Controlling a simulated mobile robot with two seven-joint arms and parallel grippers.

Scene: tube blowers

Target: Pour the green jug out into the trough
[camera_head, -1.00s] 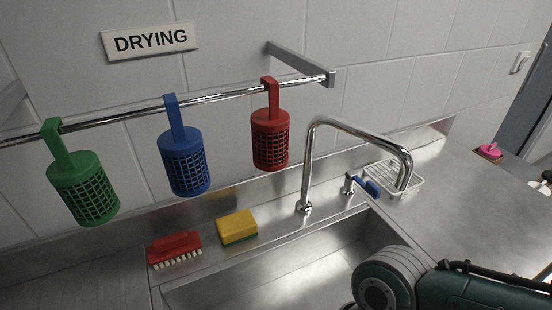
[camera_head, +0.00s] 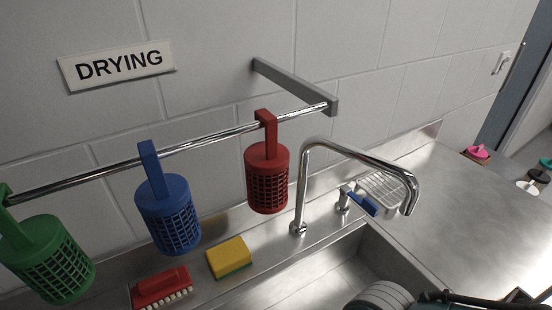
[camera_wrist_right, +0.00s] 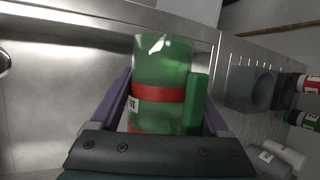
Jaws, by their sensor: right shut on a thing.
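The green jug (camera_wrist_right: 163,70) fills the middle of the right wrist view. It is translucent green with a red band, a white label and a green handle on its right side. My right gripper (camera_wrist_right: 168,97) is shut on it, one purple finger on each side. Its base is hidden behind the gripper body. A steel sink basin (camera_head: 305,290) shows at the bottom of the head view, partly cut off; I see no other trough for certain. My left gripper is not in view.
A tap (camera_head: 302,190) arches over the basin. Green, blue (camera_head: 168,215) and red baskets hang from a rail. A red brush (camera_head: 160,287) and yellow sponge (camera_head: 229,257) lie behind the basin. The right counter is mostly clear.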

